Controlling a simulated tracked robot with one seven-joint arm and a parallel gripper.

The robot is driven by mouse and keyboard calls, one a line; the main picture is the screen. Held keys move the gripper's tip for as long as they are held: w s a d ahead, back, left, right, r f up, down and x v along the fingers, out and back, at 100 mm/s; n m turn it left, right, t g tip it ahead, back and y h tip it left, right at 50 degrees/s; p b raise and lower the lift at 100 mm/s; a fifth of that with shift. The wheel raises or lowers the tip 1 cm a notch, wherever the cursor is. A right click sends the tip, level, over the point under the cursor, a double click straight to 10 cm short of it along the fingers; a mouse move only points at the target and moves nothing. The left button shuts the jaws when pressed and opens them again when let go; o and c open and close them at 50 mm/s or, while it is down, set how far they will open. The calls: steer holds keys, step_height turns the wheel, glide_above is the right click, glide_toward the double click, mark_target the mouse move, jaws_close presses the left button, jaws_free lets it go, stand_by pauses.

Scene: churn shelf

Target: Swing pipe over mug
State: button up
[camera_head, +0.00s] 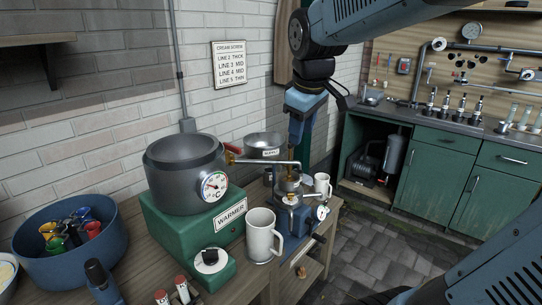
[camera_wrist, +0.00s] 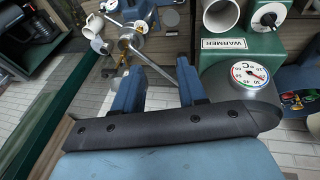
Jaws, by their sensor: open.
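A thin metal pipe (camera_head: 260,161) runs between the large grey pot (camera_head: 185,178) and the blue brass-topped machine (camera_head: 294,212). In the wrist view the pipe (camera_wrist: 158,62) runs slantwise toward my fingers. A white mug (camera_head: 262,236) stands in front of the warmer, left of the machine; it also shows in the wrist view (camera_wrist: 222,16). A second white mug (camera_head: 323,186) stands behind the machine at its right. My gripper (camera_head: 297,142) points down above the machine. In the wrist view its fingers (camera_wrist: 158,86) are apart; contact with the pipe cannot be told.
The pot sits on a green warmer (camera_head: 226,218) with a dial. A metal bowl (camera_head: 264,141) stands behind. A blue tub (camera_head: 73,248) of coloured things is at left. Small red-topped items (camera_head: 182,287) stand at the front. Green cabinets (camera_head: 437,170) are across the floor.

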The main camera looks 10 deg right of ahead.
mark_target(280, 162)
steer(key=w+a+f+n+g, duration=0.1)
steer(key=w+f+n, duration=0.1)
steer(key=w+n, duration=0.8)
steer(key=w+f+m, duration=0.1)
steer(key=w+f, duration=0.1)
steer(key=f, duration=0.2)
steer(key=w+f+m, duration=0.1)
steer(key=w+f, duration=0.1)
steer(key=f, duration=0.2)
steer(key=w+f+m, duration=0.1)
steer(key=f, duration=0.4)
steer(key=shift+w+d, duration=0.35)
steer(key=shift+w, duration=0.05)
steer(key=shift+c, duration=0.2)
jaws_close()
steer(key=shift+d, duration=0.25)
steer(key=shift+a, duration=0.15)
